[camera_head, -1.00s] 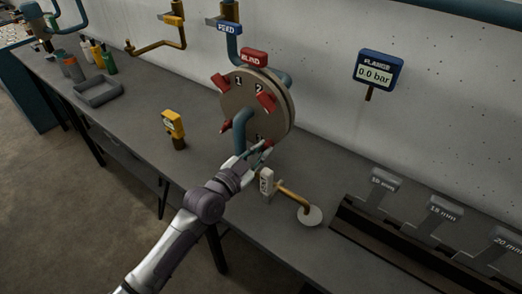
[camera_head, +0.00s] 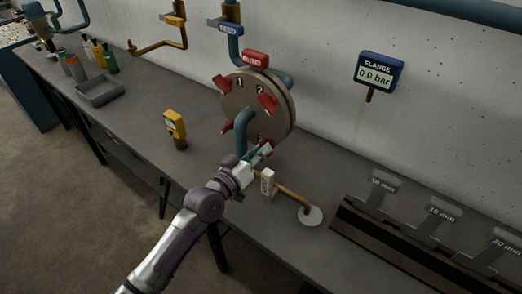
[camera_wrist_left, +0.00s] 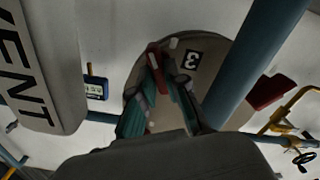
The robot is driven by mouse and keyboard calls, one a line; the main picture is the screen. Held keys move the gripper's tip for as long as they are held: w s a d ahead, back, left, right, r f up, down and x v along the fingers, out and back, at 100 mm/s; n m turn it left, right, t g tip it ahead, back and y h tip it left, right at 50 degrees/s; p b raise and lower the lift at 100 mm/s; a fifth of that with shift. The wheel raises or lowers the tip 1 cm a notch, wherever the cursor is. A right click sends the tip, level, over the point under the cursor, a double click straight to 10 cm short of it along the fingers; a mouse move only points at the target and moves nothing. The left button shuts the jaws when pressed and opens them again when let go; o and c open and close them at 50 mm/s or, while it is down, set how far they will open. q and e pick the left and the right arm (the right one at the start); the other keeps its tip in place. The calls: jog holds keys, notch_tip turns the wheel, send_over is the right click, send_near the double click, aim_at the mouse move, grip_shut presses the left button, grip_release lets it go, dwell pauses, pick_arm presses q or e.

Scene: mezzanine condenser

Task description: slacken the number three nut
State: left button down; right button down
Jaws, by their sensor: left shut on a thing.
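The round tan flange (camera_head: 236,103) stands upright on the bench with red winged nuts around its face and the numbers 1 and 2 on its upper half. The number three nut (camera_wrist_left: 152,58) is red and sits beside the black "3" plate (camera_wrist_left: 193,61) in the left wrist view. My left gripper (camera_head: 262,149) is at the flange's lower right edge. Its teal fingers (camera_wrist_left: 162,84) are shut on that red nut, and they hide part of it. My right gripper is not in view.
A vent tag (camera_head: 267,182) and brown pipe (camera_head: 293,196) stand close to my left gripper. A blue pipe (camera_head: 241,130) runs in front of the flange. The flange gauge (camera_head: 378,71) reads 0.0 bar.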

pick_arm(q)
jog(key=shift+n, duration=1.9)
jog(key=shift+a, duration=0.1)
jog(key=c, duration=1.2)
grip_release()
jog(key=shift+f, duration=0.1)
jog(key=v, duration=1.2)
